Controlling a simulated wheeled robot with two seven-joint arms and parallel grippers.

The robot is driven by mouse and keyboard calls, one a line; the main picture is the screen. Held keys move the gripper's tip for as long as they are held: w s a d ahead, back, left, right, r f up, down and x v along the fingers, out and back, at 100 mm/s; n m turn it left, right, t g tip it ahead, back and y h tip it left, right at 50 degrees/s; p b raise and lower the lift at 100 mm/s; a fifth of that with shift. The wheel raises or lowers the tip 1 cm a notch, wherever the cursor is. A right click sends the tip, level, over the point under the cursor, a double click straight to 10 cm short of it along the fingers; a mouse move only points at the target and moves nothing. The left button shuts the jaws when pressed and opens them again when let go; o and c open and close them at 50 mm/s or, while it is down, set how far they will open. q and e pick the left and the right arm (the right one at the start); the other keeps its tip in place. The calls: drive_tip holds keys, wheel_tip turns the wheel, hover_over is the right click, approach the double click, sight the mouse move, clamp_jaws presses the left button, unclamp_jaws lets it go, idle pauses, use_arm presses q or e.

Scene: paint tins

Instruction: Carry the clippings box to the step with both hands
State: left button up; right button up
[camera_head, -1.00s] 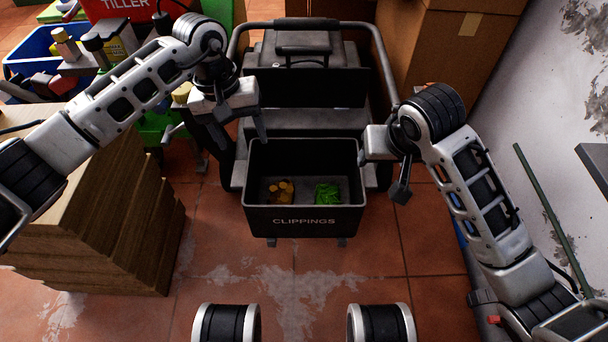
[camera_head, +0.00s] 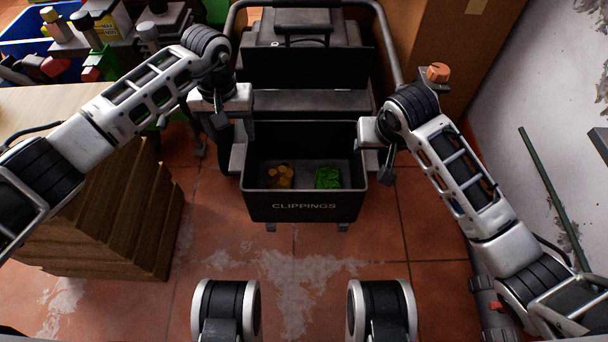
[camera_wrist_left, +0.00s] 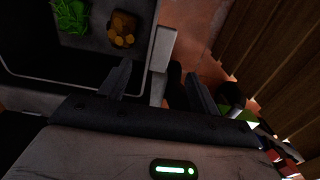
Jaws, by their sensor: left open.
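My left gripper (camera_head: 240,142) is at the box's left rim. In the left wrist view its jaws (camera_wrist_left: 157,85) are open, one finger over the box interior and one outside, with the side wall between them. My right gripper (camera_head: 364,146) is at the right rim; its fingertips are too hidden to show whether they are open.
A wooden stepped block (camera_head: 110,215) stands at the left. A cardboard box (camera_head: 455,75) is at the back right, beside a pale wall (camera_head: 535,95). A dark case (camera_head: 303,45) sits on top of the step. The tiled floor (camera_head: 300,265) in front is clear.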

sight(239, 156)
use_arm(q)
wheel_tip(239, 156, down, 8)
drive_tip(key=shift+f, duration=0.2)
use_arm(e)
drive_tip(key=x, duration=0.8)
drive_tip(key=shift+w+f, duration=0.1)
drive_tip(key=shift+w, duration=0.05)
use_arm(q)
clamp_jaws()
use_arm(e)
clamp_jaws()
use_arm(q)
drive_tip(key=shift+r, duration=0.1)
